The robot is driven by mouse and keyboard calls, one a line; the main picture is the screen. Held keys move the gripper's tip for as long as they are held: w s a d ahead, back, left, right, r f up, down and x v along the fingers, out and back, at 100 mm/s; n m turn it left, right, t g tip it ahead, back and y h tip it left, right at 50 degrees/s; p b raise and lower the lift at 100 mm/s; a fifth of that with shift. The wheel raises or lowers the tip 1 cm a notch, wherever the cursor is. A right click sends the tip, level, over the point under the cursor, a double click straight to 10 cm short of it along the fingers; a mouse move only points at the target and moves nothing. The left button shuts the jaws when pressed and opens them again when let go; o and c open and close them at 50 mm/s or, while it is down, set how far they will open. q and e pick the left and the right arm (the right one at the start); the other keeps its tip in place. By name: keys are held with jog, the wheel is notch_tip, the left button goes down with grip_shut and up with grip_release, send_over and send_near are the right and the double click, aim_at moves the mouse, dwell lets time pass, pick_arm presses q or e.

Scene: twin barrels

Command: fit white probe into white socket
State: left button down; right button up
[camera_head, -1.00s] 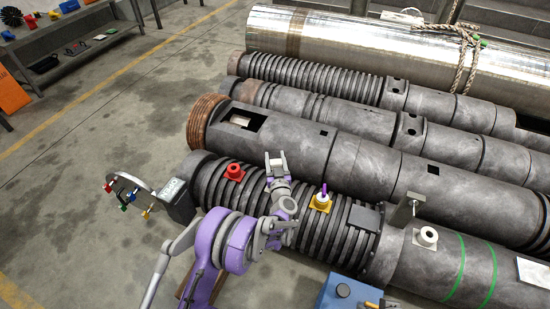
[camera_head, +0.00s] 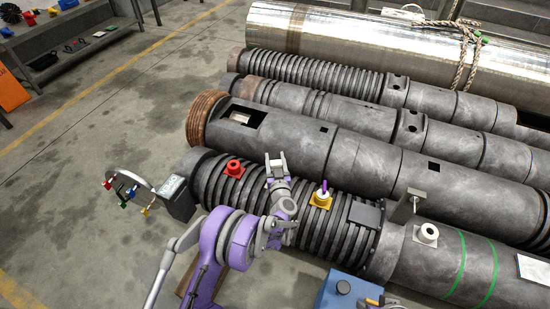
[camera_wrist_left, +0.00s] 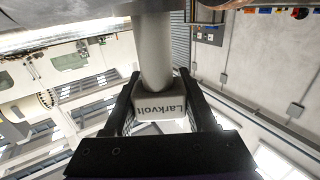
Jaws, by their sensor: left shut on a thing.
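The white socket (camera_head: 427,236), a pale square block with a round top, sits on the smooth part of the nearest barrel, right of centre. My left gripper (camera_head: 275,158) shows as two pale prongs at the end of the purple arm, over the ribbed part of the same barrel, well left of the socket. In the left wrist view the black jaws (camera_wrist_left: 158,97) are shut on a pale block marked "Larkvolt" (camera_wrist_left: 160,106). A pale cylinder (camera_wrist_left: 154,50) joins this block; I take this to be the white probe. In the head view the held piece cannot be made out clearly.
Red (camera_head: 234,168) and yellow (camera_head: 320,202) sockets sit on the ribbed barrel (camera_head: 350,243). An upright grey bracket (camera_head: 415,195) stands beside the white socket. A hoop with coloured pieces (camera_head: 126,190) is at left, a blue box (camera_head: 340,295) in front.

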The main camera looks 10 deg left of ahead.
pick_arm(q)
jog(key=shift+f, duration=0.55)
jog(key=shift+c, duration=0.6)
grip_release()
jog(key=p+v, duration=0.2)
jog(key=v, duration=0.9)
jog(key=shift+w, duration=0.1)
